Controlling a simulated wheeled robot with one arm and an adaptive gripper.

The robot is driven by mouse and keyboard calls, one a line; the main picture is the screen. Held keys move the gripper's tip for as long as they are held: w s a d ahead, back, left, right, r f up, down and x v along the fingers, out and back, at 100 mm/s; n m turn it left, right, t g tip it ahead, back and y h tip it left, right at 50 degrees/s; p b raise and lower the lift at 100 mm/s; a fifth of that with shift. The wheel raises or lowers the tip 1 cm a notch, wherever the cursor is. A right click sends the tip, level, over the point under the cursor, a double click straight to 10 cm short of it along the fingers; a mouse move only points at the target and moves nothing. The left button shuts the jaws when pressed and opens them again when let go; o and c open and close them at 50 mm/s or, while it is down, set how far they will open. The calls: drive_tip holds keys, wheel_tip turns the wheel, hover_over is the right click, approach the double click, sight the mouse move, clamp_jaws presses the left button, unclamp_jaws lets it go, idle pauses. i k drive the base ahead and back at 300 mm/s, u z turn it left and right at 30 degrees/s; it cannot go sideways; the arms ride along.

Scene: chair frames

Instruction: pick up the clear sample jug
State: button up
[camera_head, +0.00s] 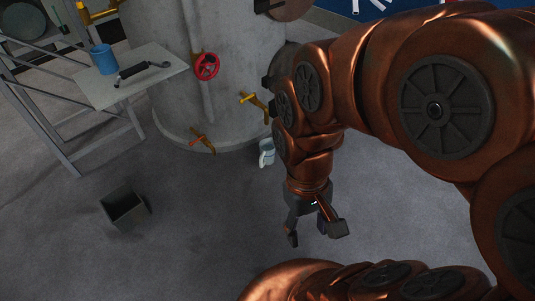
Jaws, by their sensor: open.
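A small pale, clear-looking jug (266,152) stands on the floor at the foot of the large grey tank, just left of my arm. Its right edge is close to my arm in the picture, and its details are too small to tell. My gripper (315,235) hangs below and to the right of the jug in the picture. Its fingers are spread apart and I see nothing between them. It is apart from the jug.
The grey tank (170,75) carries a red valve wheel (206,66) and yellow valve handles (252,101). A folding table (150,58) at the left holds a blue cup (103,59) and a dark-handled tool (140,69). A dark open bin (124,208) sits on otherwise clear floor.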

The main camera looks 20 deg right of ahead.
sight(266, 148)
drive_tip(key=z, duration=1.7)
drive_tip(key=i, duration=1.3)
drive_tip(key=u, duration=2.6)
